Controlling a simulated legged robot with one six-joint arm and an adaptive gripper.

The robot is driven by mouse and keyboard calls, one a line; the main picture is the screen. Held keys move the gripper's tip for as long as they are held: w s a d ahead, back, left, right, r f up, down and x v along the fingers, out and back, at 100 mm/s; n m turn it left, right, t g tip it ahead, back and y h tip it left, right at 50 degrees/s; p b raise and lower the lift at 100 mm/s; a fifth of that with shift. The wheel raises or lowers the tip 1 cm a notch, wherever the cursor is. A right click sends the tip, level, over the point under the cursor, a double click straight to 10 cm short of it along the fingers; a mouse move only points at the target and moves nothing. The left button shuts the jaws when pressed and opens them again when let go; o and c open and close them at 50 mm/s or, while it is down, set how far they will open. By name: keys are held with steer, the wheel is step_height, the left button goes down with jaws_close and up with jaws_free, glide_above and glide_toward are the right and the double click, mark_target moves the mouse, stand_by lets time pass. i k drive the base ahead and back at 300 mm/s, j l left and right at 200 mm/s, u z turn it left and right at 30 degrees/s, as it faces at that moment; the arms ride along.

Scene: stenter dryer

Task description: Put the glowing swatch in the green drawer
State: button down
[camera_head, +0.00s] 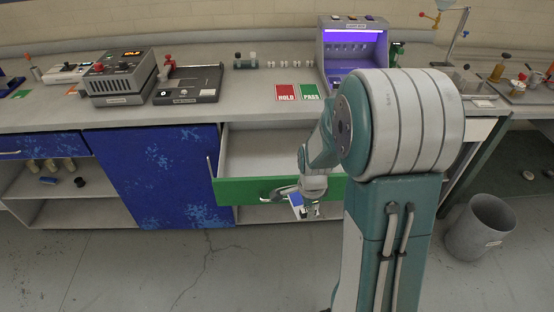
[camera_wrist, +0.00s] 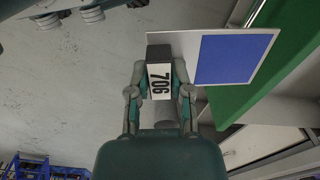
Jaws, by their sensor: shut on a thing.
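My gripper (camera_head: 309,207) is in front of the green drawer's front panel. In the wrist view my gripper (camera_wrist: 160,92) is shut on a small dark block with a white "706" label, which is part of a swatch. The swatch (camera_wrist: 236,58) is a white card with a plain blue patch; it also shows small in the head view (camera_head: 296,200). The green drawer (camera_head: 236,190) is pulled open under the bench, and the visible part of its pale inside is empty. In the wrist view its green front (camera_wrist: 247,92) is right beside the card; contact is unclear.
The light box (camera_head: 352,32) glows violet at the back of the bench. Red HOLD (camera_head: 286,92) and green PASS (camera_head: 309,91) cards lie on the bench above the drawer. A blue cabinet panel (camera_head: 155,175) is left of the drawer. A grey bin (camera_head: 477,228) stands right.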

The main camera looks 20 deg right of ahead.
mark_target(257, 158)
steer(key=i, duration=0.95)
